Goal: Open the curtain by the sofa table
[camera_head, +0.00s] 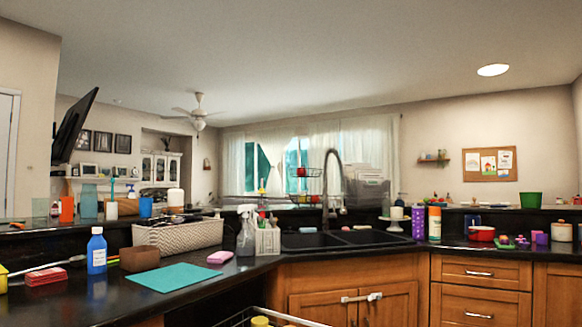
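Pale sheer curtains hang along the far wall beyond the kitchen counter. A left panel (233,165) hangs beside a window (250,167) with teal showing through it. A wider right panel (372,143) hangs behind the tall faucet. Teal glass shows in gaps between the panels. I cannot make out a sofa table; the counter hides the lower part of the far room. My gripper is not in this view.
The dark counter with a double sink (340,239) stands between me and the curtains. A woven basket (178,234), a blue bottle (97,251) and a spray bottle (246,231) stand on it. Wooden cabinets (480,287) line the right.

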